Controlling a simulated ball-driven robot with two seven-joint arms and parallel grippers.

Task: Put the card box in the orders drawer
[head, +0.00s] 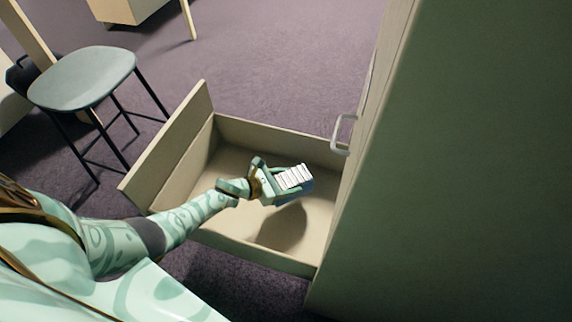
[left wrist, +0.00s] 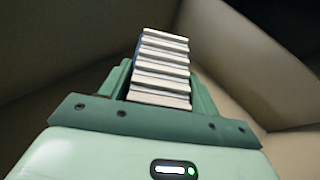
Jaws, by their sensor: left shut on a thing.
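The card box (head: 294,178) is a small box with a blue side and a row of white cards showing on top. My left gripper (head: 284,182) is shut on it and holds it over the open orders drawer (head: 228,247). In the left wrist view the card box (left wrist: 162,68) sits between the green fingers of my left gripper (left wrist: 160,90). The drawer is pulled out of a cabinet and its floor looks empty. A dark shadow lies on the floor below the box, and the box appears to be above it. My right gripper is not in view.
The tall cabinet (head: 455,160) fills the right side, with a pale handle (head: 342,134) near the drawer's back corner. A grey-topped stool (head: 82,79) stands at the left. Purple carpet (head: 270,60) is clear beyond the drawer.

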